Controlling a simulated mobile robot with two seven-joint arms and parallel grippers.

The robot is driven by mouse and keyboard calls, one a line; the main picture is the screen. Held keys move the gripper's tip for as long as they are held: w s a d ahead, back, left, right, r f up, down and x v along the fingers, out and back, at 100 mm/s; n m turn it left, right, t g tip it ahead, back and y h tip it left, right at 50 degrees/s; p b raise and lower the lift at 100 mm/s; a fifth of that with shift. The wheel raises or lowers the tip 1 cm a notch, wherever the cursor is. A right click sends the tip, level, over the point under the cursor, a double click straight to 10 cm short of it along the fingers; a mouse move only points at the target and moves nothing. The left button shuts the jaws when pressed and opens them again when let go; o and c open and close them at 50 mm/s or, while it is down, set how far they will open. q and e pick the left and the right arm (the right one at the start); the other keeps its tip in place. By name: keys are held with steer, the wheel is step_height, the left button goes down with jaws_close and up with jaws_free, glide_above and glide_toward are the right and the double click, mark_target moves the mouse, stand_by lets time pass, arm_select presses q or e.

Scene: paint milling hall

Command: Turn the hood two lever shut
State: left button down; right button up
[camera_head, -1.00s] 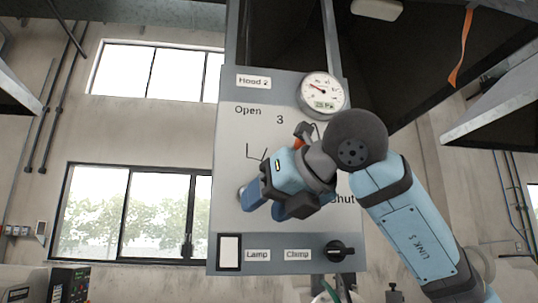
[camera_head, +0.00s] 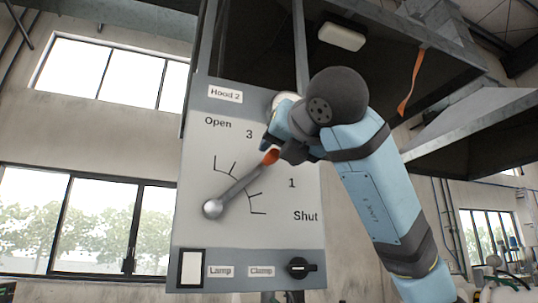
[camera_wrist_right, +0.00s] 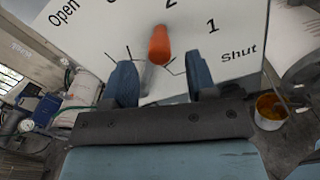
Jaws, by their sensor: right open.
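The hood two lever (camera_head: 237,187) is a grey rod on a round pivot at the panel's left, with an orange knob (camera_head: 271,157). It points up and right, between the 3 and 1 marks. In the right wrist view the knob (camera_wrist_right: 159,45) is near the 2, with the "Shut" label to its right. My right gripper (camera_wrist_right: 161,72) is open, its two blue fingers on either side of the knob's line in that view; contact cannot be told. In the head view my right gripper (camera_head: 281,145) is at the knob, partly hidden by its own wrist. My left gripper is out of view.
The grey panel (camera_head: 200,165) carries a "Hood 2" label, a black clamp knob (camera_head: 301,268) and a lamp switch (camera_head: 191,268). A gauge is mostly hidden behind my right arm. The dark hood (camera_head: 390,60) overhangs above with an orange strap (camera_head: 411,85).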

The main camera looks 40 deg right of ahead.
mark_target(269, 164)
steer(key=x, duration=0.6)
steer(key=shift+p, duration=0.4)
steer(key=shift+c, duration=0.5)
steer(key=shift+f, duration=0.1)
jaws_close()
